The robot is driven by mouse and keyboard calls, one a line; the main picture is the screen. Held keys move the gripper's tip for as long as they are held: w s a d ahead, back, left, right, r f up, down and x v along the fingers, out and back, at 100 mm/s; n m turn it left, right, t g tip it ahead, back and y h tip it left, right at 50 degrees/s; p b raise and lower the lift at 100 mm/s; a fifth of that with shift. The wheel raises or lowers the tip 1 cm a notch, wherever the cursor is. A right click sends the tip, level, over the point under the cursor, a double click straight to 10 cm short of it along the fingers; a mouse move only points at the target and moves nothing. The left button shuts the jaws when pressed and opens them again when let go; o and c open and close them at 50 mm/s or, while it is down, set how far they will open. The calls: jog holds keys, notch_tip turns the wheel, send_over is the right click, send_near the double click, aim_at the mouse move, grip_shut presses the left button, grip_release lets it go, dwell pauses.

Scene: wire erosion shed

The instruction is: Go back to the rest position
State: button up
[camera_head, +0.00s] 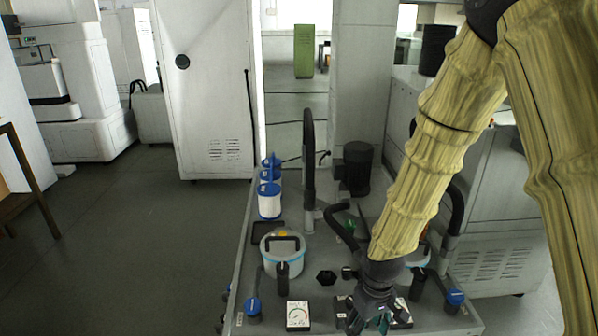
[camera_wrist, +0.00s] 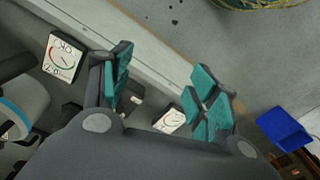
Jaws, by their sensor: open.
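My gripper (camera_head: 372,318) hangs low at the front edge of the grey bench in the head view, at the end of my yellow-sleeved arm. In the wrist view my gripper (camera_wrist: 158,95) has its two teal-padded fingers spread wide apart, with nothing held between them. The bench edge and small items on it show below and between the fingers. A white gauge card (camera_head: 298,315) lies on the bench to the left of the gripper, and it also shows in the wrist view (camera_wrist: 63,57). A second gauge card (camera_wrist: 170,121) shows between the fingers.
A white pot with a black handle (camera_head: 283,252) stands on the bench (camera_head: 240,290), left of the gripper. Blue-topped white spools (camera_head: 269,200) stand behind it. A black upright hose (camera_head: 308,150) rises mid-bench. A blue bin (camera_wrist: 284,129) shows at right in the wrist view.

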jog(key=s+d+f+m, duration=0.2)
jog(key=s+f+m, duration=0.1)
jog(key=s+f, duration=1.1)
jog(key=s+d+f+m, duration=0.1)
jog(key=s+d+f, duration=0.3)
jog(key=s+f, duration=0.6)
jog(key=shift+s+d+m, duration=0.15)
jog(key=shift+s+m, duration=0.25)
jog(key=shift+s, duration=0.9)
jog(key=shift+f, duration=0.1)
